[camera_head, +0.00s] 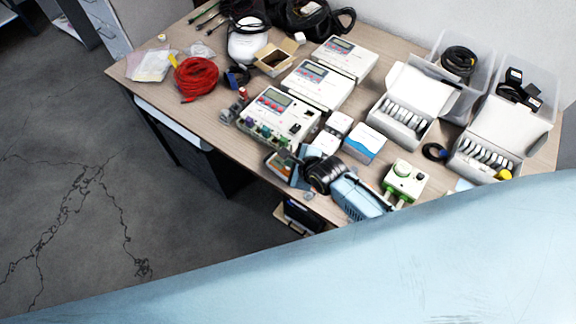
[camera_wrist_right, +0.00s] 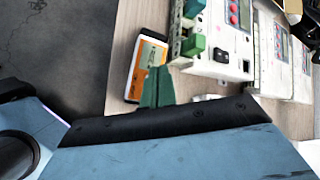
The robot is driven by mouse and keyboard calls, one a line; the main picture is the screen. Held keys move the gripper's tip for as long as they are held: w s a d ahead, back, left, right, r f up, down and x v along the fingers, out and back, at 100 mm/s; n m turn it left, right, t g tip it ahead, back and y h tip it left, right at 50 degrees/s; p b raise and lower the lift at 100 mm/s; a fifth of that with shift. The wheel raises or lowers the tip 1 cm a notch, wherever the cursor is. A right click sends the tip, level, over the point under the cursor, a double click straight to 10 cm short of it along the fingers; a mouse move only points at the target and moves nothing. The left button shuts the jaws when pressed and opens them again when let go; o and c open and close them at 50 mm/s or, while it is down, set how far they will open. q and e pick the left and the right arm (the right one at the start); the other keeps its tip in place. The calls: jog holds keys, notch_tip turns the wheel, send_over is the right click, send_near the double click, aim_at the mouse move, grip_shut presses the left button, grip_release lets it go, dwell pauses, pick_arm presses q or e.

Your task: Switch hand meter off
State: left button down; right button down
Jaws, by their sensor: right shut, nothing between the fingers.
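The hand meter (camera_head: 277,166), white and orange with a small display, lies at the front edge of the table, before the large front meter box. My right gripper (camera_head: 295,171) is right beside it in the head view and partly hides it. In the right wrist view the hand meter (camera_wrist_right: 134,80) shows its display and orange face. The green fingers of my right gripper (camera_wrist_right: 157,88) are shut and empty, over or against its right side; I cannot tell whether they touch it. My left gripper is not in view.
Several white meter boxes (camera_head: 275,117) stand behind the hand meter. Small white and blue boxes (camera_head: 364,144) and a green-white device (camera_head: 405,181) are to the right. Red cable (camera_head: 196,76) lies left. Bare tabletop (camera_head: 222,124) is free at the front left.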

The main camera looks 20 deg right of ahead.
jog(key=shift+f, duration=0.15)
dwell(0.3)
jog(key=shift+f, duration=0.3)
jog(key=shift+f+b, duration=0.35)
jog(key=shift+f, duration=0.05)
dwell(0.5)
dwell(0.3)
jog(key=shift+r+p, duration=0.85)
jog(key=shift+p, duration=0.15)
notch_tip(320, 180, up, 5)
jog(key=p, duration=0.5)
dwell(0.4)
